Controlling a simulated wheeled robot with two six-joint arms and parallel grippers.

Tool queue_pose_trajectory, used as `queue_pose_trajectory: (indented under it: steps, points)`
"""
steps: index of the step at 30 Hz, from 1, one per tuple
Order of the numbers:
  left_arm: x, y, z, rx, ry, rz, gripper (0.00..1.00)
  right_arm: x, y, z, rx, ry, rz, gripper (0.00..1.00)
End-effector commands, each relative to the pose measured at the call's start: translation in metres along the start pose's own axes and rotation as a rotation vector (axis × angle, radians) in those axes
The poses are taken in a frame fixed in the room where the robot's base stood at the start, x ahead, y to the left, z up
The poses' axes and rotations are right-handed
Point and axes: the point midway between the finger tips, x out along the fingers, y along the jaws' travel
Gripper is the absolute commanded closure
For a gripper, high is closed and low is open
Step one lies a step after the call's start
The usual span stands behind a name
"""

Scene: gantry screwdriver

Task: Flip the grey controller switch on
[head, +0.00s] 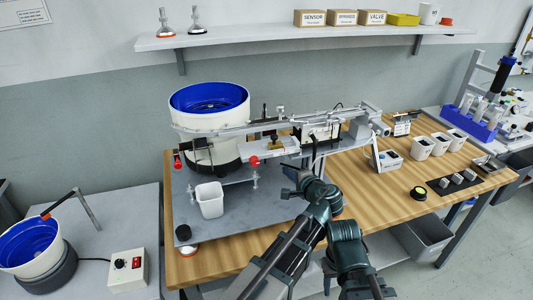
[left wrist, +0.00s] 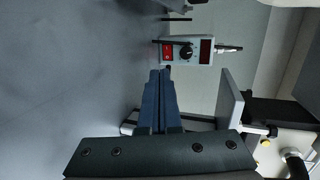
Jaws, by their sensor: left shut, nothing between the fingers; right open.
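A grey controller box (left wrist: 187,50) shows in the left wrist view, with a red switch (left wrist: 167,51) at its left end. A black knob sits in its middle and a dark display at its right. My left gripper (left wrist: 160,75) is shut and empty. Its fingertips appear just below the switch; I cannot tell whether they touch it. In the head view my left gripper (head: 292,182) is in front of the feeder machine, over the edge of its metal plate. The switch is not distinguishable there. I cannot make out my right gripper's fingers.
A pale controller (head: 127,270) stands on the left table beside a blue-lined bowl (head: 30,245). A white bin (head: 209,200) stands on the metal plate. Another small box (head: 386,160) with a display stands on the wooden table (head: 425,165), near several white cups.

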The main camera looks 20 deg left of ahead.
Motion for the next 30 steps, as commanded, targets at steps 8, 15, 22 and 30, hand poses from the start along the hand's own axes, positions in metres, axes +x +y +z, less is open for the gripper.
queue_pose_trajectory:
  steps: [8, 15, 22, 30]
  points:
    - [0.000, 0.000, 0.000, 0.000, 0.000, 0.000, 1.00, 0.000, 0.000, 0.000, 0.000, 0.000, 0.000, 0.50]
    - [0.019, 0.002, -0.001, -0.001, -0.002, 0.000, 1.00, 0.007, -0.001, 0.000, 0.000, 0.000, 0.000, 0.50]
    - [0.066, 0.003, -0.002, -0.002, -0.003, 0.001, 1.00, 0.022, -0.002, -0.001, 0.000, 0.000, 0.000, 0.50]
    - [0.114, -0.004, -0.001, -0.001, -0.002, 0.000, 1.00, 0.030, -0.003, -0.002, 0.000, 0.000, 0.000, 0.50]
